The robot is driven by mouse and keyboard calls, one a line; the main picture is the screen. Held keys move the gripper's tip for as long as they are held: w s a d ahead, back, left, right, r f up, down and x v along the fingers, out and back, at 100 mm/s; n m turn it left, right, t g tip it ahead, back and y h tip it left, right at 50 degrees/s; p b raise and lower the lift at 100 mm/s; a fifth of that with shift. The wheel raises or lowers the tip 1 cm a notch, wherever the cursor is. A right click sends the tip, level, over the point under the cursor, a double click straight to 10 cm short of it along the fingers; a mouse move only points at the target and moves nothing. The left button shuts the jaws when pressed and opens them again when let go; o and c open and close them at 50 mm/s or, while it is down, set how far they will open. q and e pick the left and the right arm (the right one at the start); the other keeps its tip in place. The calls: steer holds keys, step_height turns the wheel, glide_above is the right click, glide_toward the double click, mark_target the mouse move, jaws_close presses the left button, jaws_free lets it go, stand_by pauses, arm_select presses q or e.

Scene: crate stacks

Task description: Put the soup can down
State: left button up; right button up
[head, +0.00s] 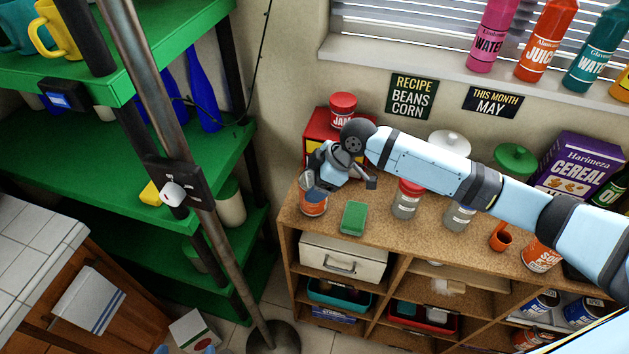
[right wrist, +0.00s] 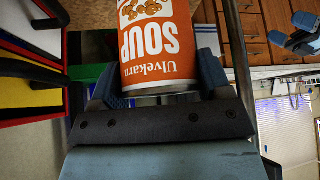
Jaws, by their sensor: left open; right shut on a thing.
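The soup can (head: 313,208), orange with a white label, is at the left end of the wooden shelf unit's top (head: 385,238). My right gripper (head: 318,185) is shut on it from above. In the right wrist view the soup can (right wrist: 155,45) sits between the two blue fingers, its lettering upside down in the picture. The can looks upright; I cannot tell whether its base touches the top. My left gripper (right wrist: 293,38) shows small at the right edge of the right wrist view, open and away from the can; it is outside the head view.
A green sponge (head: 354,217) lies just right of the can. A red drawer box (head: 322,135) with a jam jar (head: 342,110) on it stands behind. Glass jars (head: 406,200) stand further right. A green rack (head: 120,150) and a metal pole (head: 190,190) are at left.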

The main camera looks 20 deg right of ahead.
steer(key=shift+f, duration=0.1)
steer(key=shift+f, duration=0.1)
steer(key=o, duration=1.3)
steer(key=shift+f, duration=0.1)
steer(key=shift+d+r, duration=0.15)
steer(key=shift+r, duration=0.2)
steer(key=v, duration=1.1)
steer(key=shift+r+b, duration=0.25)
steer(key=shift+b, duration=0.2)
steer(key=shift+s+f, duration=0.1)
steer(key=shift+s, duration=0.05)
